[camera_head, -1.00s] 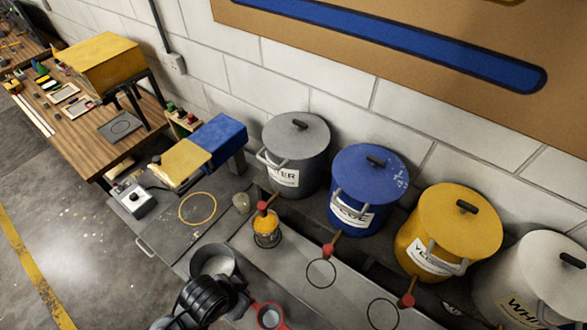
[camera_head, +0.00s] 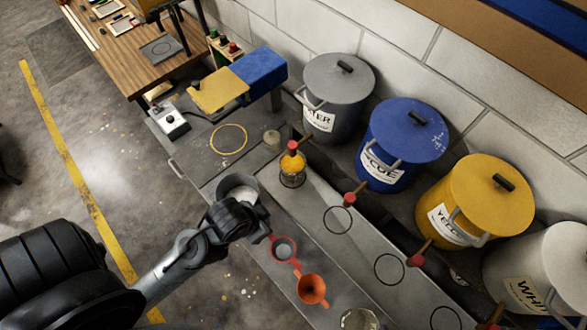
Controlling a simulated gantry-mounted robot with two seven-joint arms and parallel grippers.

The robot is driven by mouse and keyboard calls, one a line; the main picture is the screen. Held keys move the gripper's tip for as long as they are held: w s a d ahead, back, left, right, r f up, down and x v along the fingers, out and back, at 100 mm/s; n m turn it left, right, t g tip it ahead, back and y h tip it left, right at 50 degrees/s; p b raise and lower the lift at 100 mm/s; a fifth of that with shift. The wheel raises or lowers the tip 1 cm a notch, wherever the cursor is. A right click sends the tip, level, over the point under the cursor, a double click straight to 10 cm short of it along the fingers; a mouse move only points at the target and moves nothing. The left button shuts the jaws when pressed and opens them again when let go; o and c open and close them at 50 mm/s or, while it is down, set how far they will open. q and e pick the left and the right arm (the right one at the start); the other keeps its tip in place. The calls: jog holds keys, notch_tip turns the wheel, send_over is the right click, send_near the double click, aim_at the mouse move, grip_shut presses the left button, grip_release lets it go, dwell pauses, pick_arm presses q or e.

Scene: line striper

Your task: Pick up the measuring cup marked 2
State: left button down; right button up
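No mark "2" can be read on any cup, so I cannot tell which one bears it. A grey round cup (camera_head: 238,184) with pale contents stands at the left end of the front ledge. An orange funnel-like cup (camera_head: 312,289) sits further right on the ledge, beside a red-rimmed ring (camera_head: 284,249). A clear glass vessel (camera_head: 360,318) is partly cut off at the bottom edge. My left arm comes in from the lower left, and its gripper (camera_head: 240,212) is at the near side of the grey cup, overlapping it in view. Its fingers are not clear. My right gripper is out of view.
Grey (camera_head: 338,85), blue (camera_head: 403,130), yellow (camera_head: 487,190) and white (camera_head: 545,265) lidded buckets line the wall. An orange-filled wire-caged item (camera_head: 292,165) stands on the bench. A yellow and blue box unit (camera_head: 255,72) is behind. Open floor lies left.

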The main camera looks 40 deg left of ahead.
pick_arm(q)
jog(key=c, duration=1.8)
grip_release()
jog(key=o, duration=1.8)
